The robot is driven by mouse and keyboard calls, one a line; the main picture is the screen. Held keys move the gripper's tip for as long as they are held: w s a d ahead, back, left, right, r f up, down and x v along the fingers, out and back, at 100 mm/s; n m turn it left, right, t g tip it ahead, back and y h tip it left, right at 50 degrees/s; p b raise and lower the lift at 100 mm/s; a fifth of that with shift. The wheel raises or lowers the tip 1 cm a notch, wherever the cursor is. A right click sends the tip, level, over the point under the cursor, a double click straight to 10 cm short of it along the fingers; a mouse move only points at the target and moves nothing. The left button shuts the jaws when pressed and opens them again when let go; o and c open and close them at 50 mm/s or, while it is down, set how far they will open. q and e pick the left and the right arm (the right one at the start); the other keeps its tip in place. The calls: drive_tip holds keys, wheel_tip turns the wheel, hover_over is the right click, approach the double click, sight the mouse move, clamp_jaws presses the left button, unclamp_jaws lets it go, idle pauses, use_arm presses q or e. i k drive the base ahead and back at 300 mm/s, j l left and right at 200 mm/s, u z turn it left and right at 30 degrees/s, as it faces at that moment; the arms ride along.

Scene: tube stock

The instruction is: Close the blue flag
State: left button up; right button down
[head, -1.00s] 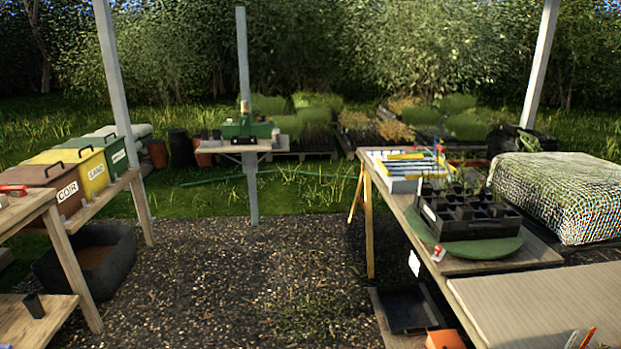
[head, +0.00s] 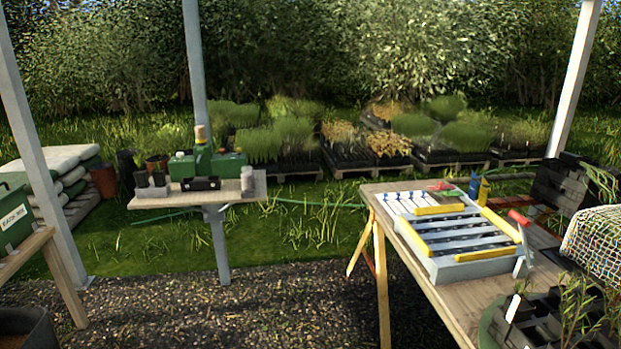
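No clear flag shape can be made out. A small upright blue item (head: 474,187) stands behind the tray, beside a yellow one; which of these is the blue flag, I cannot tell. Neither of my grippers is in view.
The right wooden table (head: 440,300) also bears dark pots with seedlings at its near right and a netted heap (head: 595,240). A small table (head: 165,202) with a green box stands farther back left. Gravel between the tables is clear. Posts (head: 205,120) rise left and right.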

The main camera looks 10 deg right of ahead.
sight(472, 184)
drive_tip(key=i, duration=1.15)
drive_tip(key=i+j+z, duration=0.15)
drive_tip(key=i, duration=1)
